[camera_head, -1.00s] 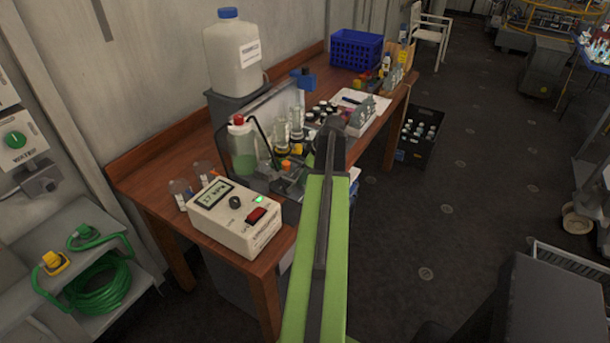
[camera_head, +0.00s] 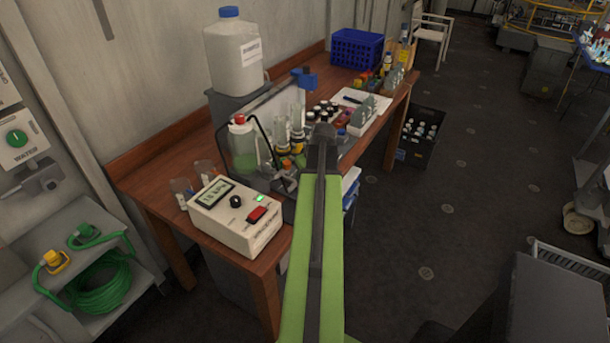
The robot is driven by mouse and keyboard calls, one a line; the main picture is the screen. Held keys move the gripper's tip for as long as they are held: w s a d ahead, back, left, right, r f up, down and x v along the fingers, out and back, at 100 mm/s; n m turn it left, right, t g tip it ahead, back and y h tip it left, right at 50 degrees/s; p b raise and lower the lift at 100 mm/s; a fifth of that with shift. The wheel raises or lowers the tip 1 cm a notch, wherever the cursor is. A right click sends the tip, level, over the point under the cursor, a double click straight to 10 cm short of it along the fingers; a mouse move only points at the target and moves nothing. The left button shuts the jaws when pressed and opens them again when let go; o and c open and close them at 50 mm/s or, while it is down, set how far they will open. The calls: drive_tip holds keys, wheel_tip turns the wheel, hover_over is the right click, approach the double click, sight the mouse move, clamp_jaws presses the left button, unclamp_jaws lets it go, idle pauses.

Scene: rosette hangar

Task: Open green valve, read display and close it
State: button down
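A round green valve knob (camera_head: 16,138) with a pale mark sits on a white panel labelled WATER at the left edge. A white instrument box (camera_head: 243,228) stands on the near left end of the wooden bench. Its small display (camera_head: 215,193) shows dark characters, too small to read surely. The box also has a black knob, a lit green lamp and a red switch. My green arm rises from the bottom middle, and its dark end lies in front of the bench, well right of the knob. I cannot make out the gripper's fingers.
The wooden bench (camera_head: 155,175) carries a large white jug (camera_head: 235,55), bottles and a blue basket (camera_head: 355,50). A grey shelf (camera_head: 75,220) with a green hose (camera_head: 100,290) stands below the valve panel. A black crate (camera_head: 420,138) is on the floor. Floor right of the bench is mostly clear.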

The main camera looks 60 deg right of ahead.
idle(0.3)
drive_tip(key=c, duration=1.1)
unclamp_jaws()
drive_tip(key=shift+o, duration=0.2)
drive_tip(key=shift+r, duration=0.15)
drive_tip(key=p+v, duration=1.6)
drive_tip(key=v, duration=0.1)
drive_tip(key=shift+s, duration=0.2)
drive_tip(key=shift+w+a, duration=0.1)
